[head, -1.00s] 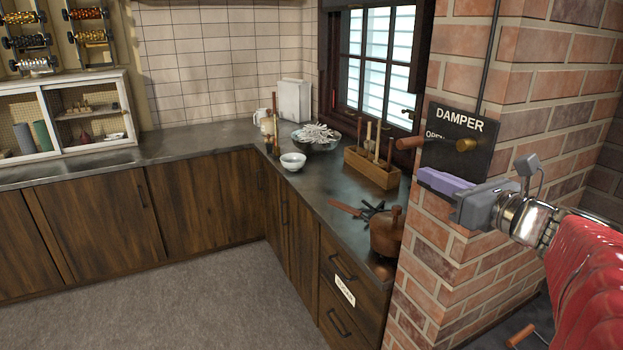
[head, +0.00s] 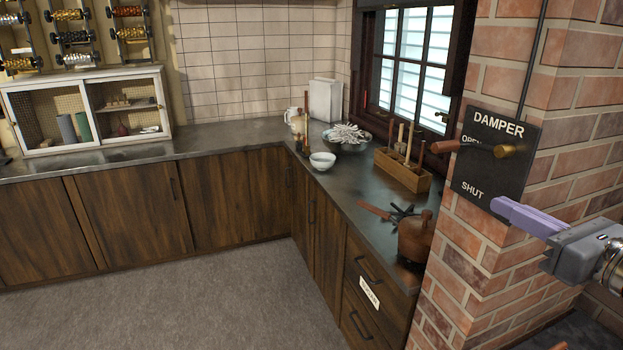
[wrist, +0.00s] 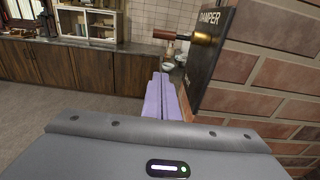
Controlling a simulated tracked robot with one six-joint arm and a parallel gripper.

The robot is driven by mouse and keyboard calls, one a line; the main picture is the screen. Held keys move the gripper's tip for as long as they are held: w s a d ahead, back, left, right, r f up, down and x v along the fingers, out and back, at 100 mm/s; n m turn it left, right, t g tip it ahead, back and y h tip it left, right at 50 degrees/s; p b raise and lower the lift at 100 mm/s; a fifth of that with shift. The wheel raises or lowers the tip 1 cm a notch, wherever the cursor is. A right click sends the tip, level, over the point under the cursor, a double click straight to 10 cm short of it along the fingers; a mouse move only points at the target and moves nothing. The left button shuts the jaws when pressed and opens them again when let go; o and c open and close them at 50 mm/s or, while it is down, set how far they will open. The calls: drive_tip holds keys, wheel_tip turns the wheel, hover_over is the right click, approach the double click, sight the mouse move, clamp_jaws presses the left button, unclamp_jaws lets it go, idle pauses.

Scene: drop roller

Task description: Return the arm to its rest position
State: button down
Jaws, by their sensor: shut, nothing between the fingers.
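My gripper (head: 526,218) is at the right in the head view, in front of the brick pillar and just below the damper plate. Its purple fingers lie together, empty, and point left. In the wrist view the shut fingers (wrist: 161,98) point ahead, left of the brick wall. The damper plate (head: 472,180) is black with OPEN and SHUT lettering. Its handle (head: 507,151) has a brass knob and a wooden grip and lies level beside OPEN. The handle (wrist: 203,38) also shows above the fingers in the wrist view. Gripper and handle appear apart.
The brick pillar (head: 478,258) stands close beside my gripper. A dark counter (head: 358,200) holds a copper pot (head: 414,238), a wooden tool box (head: 402,172) and bowls. A white cabinet (head: 88,108) stands at the left. The floor (head: 220,305) in front is clear.

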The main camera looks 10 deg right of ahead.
idle(0.3)
drive_tip(key=w+a+r+n+g+y, duration=0.1)
drive_tip(key=w+a+n+g+y, duration=0.3)
drive_tip(key=a+n, duration=0.6)
drive_tip(key=w+a+r+n+g+y, duration=0.25)
drive_tip(key=w+a+n, duration=0.3)
drive_tip(key=a, duration=0.75)
drive_tip(key=s+a+f+n+g+h, duration=0.25)
drive_tip(key=s+f+n, duration=0.2)
drive_tip(key=f, duration=0.25)
drive_tip(key=s+a+f+n+g+h, duration=0.1)
drive_tip(key=s+a+f+n+g, duration=0.1)
drive_tip(key=s+a+f+n, duration=0.4)
drive_tip(key=s+d+f+n+h, duration=0.4)
drive_tip(key=f+n, duration=0.4)
drive_tip(key=f, duration=0.2)
drive_tip(key=shift+s+d+f+h, duration=0.2)
drive_tip(key=shift+d+h, duration=0.6)
drive_tip(key=shift+d, duration=0.45)
